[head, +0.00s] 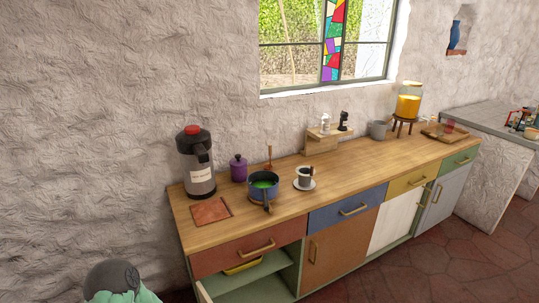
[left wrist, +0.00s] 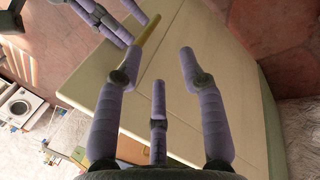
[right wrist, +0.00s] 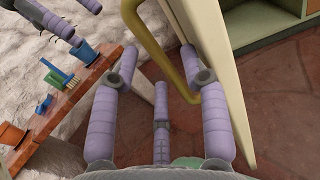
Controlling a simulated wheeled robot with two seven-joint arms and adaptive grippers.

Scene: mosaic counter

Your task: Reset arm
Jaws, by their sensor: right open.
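My left gripper (left wrist: 160,52) shows in the left wrist view. Its purple fingers are spread, with nothing between them, over a cream panel (left wrist: 200,80). My right gripper (right wrist: 160,50) shows in the right wrist view with its fingers apart. A yellow bar handle (right wrist: 155,45) on a cream door (right wrist: 215,90) runs between or just beyond these fingers; I cannot tell whether they touch it. Fingers of another gripper show at the upper left of each wrist view. Neither gripper shows in the head view, where only a grey and teal part of mine shows at bottom left.
A wooden counter (head: 340,175) carries a dispenser (head: 196,165), a blue pot (head: 264,187), a purple jar (head: 238,168) and a cup on a saucer (head: 304,184). Below, a green compartment (head: 275,285) is open, with a yellow object (head: 243,266) inside. Red tile floor (head: 380,280) is clear in front.

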